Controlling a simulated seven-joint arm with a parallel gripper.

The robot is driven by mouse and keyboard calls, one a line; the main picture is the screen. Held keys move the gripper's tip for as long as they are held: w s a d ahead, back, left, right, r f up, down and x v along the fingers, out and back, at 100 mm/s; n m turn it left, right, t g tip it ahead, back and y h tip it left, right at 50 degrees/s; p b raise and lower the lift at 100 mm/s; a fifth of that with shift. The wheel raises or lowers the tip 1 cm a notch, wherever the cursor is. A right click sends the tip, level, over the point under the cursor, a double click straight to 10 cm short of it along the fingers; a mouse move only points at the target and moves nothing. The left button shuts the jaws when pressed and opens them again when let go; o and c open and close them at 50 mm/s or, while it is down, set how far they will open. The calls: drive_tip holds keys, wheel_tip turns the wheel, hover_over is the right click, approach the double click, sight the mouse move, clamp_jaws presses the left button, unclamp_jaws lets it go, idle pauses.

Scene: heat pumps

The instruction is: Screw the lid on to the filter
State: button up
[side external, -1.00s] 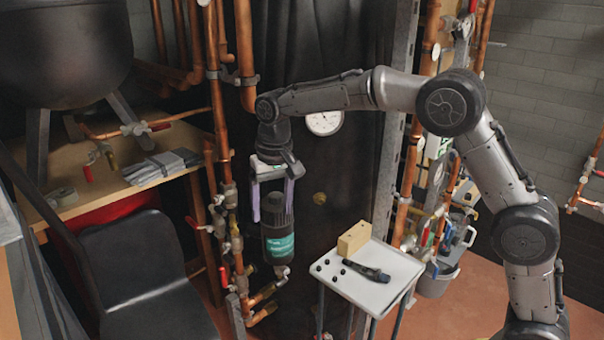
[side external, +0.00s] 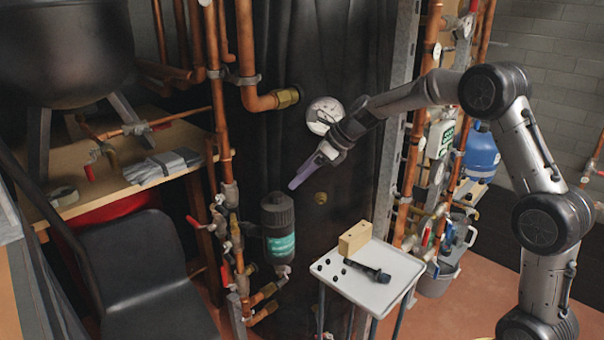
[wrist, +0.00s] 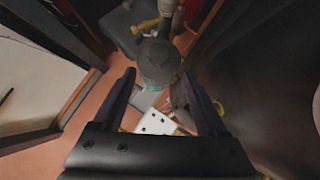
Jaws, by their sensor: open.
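The filter (side external: 278,246) is a dark cylinder with a teal label, standing upright on the copper pipework. A dark grey lid (side external: 277,211) sits on top of it; I cannot tell whether it is tightened. In the wrist view the lid (wrist: 158,62) shows from above, beyond the fingertips. My gripper (side external: 294,186) is above and to the right of the lid, tilted down to the left, apart from it. In the wrist view my gripper (wrist: 164,90) has its two fingers spread with nothing held between them.
A small white table (side external: 385,292) stands right of the filter, bearing a wooden block (side external: 354,238), a black tool (side external: 368,271) and several small black pieces. Copper pipes (side external: 223,130) with valves run close on the left. A black chair (side external: 150,270) stands at lower left.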

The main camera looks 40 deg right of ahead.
sight(280, 195)
drive_tip(key=shift+x, duration=4.35)
drive_tip(key=shift+a, duration=0.1)
drive_tip(key=shift+s, duration=0.1)
clamp_jaws()
